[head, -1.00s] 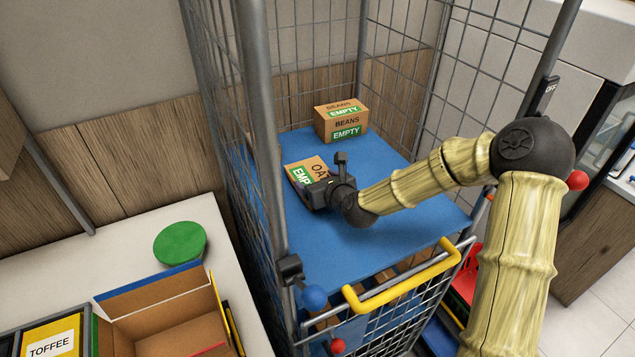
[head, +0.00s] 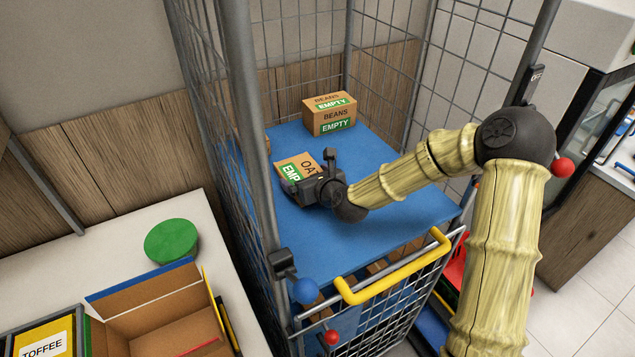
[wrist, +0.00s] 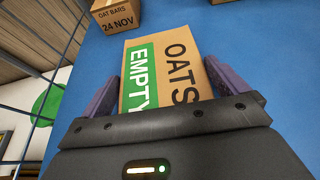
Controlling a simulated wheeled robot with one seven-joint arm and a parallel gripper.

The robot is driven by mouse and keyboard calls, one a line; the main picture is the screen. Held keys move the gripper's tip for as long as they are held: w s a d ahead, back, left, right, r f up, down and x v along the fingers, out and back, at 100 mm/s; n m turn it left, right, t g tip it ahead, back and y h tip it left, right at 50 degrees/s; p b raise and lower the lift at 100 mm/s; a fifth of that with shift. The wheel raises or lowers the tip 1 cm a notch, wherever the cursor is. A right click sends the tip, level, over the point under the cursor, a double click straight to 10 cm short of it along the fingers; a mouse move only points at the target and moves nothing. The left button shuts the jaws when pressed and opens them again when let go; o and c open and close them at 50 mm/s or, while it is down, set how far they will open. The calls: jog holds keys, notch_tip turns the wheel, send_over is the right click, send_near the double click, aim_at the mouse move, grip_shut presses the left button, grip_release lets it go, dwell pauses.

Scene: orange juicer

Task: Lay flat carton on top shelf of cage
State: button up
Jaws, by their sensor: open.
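The flat oats carton (head: 297,168) is brown with a green EMPTY label and lies on the blue top shelf (head: 370,215) of the cage (head: 252,120). My gripper (head: 300,183) is low over the shelf at the carton's near end. In the wrist view the carton (wrist: 160,70) lies between the two purple fingers (wrist: 165,85), which are open at its sides. A narrow strip shows beside each finger, but whether either touches the carton is hard to tell. The carton's near end is hidden by the gripper body.
A beans box (head: 330,115) stands at the back of the shelf. An oat bars box (wrist: 116,14) is beyond the carton in the wrist view. The yellow-handled front gate (head: 395,275) and wire sides bound the shelf. The shelf's right part is bare.

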jog(key=b+v, duration=0.1)
jog(key=v, duration=1.1)
jog(key=shift+f, duration=0.1)
jog(key=shift+d, duration=0.1)
